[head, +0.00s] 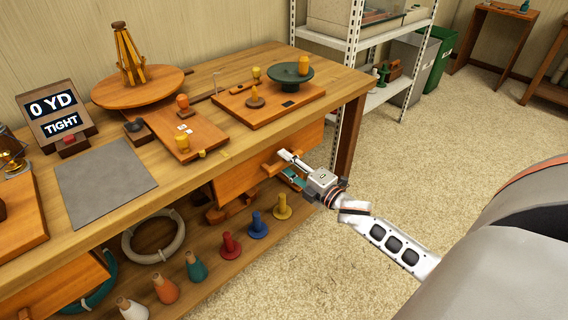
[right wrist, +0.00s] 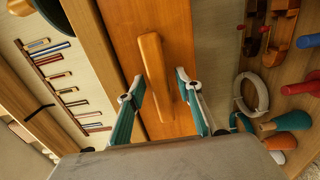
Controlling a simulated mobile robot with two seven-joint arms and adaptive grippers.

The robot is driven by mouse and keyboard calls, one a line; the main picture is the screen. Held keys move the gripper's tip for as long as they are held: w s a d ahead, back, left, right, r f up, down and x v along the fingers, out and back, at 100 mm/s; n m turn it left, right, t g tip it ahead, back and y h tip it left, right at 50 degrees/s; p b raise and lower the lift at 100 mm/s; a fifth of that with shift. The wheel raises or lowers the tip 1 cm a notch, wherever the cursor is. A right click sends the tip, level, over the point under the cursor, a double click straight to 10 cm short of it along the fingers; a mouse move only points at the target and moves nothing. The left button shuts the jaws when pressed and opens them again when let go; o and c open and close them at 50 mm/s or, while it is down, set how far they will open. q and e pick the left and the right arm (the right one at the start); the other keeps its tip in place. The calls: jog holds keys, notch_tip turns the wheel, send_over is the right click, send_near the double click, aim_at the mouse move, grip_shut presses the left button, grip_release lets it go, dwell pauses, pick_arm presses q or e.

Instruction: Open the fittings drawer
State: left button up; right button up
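The fittings drawer has an orange wooden front (head: 237,184) under the right part of the workbench top. It appears closed, and its front fills the middle of the right wrist view (right wrist: 122,30). Its wooden bar handle (head: 270,168) also shows in the right wrist view (right wrist: 153,70). My right gripper (head: 287,163) is at the drawer front. In the right wrist view its two teal-padded fingers (right wrist: 160,85) are spread, one on each side of the handle, with visible gaps. I cannot tell how far the tips are from the front. My left gripper is not in view.
The bench top (head: 218,143) carries wooden boards, a round turntable (head: 138,86) and a grey mat (head: 104,186). Coloured pegs, cones and a rope coil (head: 153,237) stand on the shelf below. A metal rack (head: 352,45) stands behind. Carpet (head: 440,150) is clear to the right.

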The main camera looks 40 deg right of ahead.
jog(key=shift+w, duration=0.3)
grip_shut()
